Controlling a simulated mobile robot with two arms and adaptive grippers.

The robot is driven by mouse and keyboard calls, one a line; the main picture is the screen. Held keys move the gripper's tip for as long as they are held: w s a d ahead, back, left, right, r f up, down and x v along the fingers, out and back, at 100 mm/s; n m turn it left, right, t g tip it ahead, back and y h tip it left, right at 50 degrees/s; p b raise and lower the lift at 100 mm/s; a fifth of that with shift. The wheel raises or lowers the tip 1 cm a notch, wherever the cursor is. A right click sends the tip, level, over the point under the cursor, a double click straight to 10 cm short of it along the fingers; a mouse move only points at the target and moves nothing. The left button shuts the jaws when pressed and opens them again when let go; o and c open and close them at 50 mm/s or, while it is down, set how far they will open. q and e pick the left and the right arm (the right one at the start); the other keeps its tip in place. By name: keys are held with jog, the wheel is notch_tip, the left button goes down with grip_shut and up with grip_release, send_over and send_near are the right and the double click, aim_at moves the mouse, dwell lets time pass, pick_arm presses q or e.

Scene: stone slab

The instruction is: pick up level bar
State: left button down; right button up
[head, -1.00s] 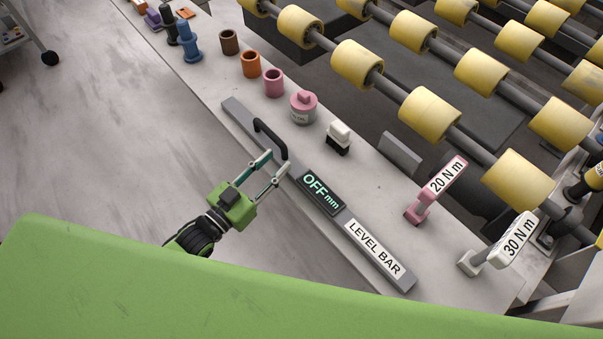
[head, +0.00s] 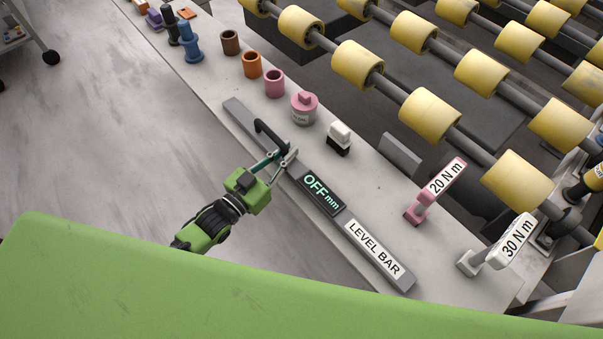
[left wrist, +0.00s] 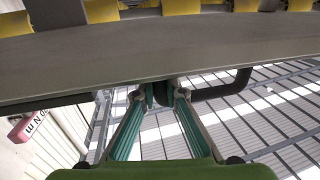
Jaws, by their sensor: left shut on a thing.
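The level bar (head: 373,248) is a long grey bar lying along the near edge of the stone slab. It has a white LEVEL BAR label, a dark display reading OFF mm (head: 321,194) and a black arched handle (head: 268,136) towards its far end. My left gripper (head: 282,157) is shut on the handle, at its end nearer the display. In the left wrist view the bar (left wrist: 90,62) spans the upper part, and the fingers (left wrist: 166,93) close around the dark handle (left wrist: 222,90). My right gripper is not in view.
On the slab (head: 375,190) beside the bar are a pink-lidded jar (head: 303,107), a black-and-white item (head: 339,138), several coloured cups and a pink 20 N m tool (head: 435,190). A 30 N m tool (head: 497,245) stands near the right end. Yellow rollers (head: 428,115) lie beyond.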

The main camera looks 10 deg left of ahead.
pick_arm(q)
notch_tip(320, 180, up, 10)
jog(key=shift+r+p, duration=0.15)
jog(key=shift+p, duration=0.25)
jog(key=r+y, duration=0.1)
jog(key=r, duration=0.1)
send_over(291, 175)
jog(key=s+r+n+t+y, duration=0.1)
jog(key=s+r+n+y, duration=0.1)
jog(key=s, duration=0.2)
jog(key=s+a+r+n+t+y, duration=0.1)
jog(key=s+a+r+n+y, duration=0.2)
jog(key=s+a+y, duration=0.2)
jog(key=shift+s+a+r, duration=0.4)
jog(key=shift+s+a, duration=0.3)
jog(key=shift+a, duration=0.45)
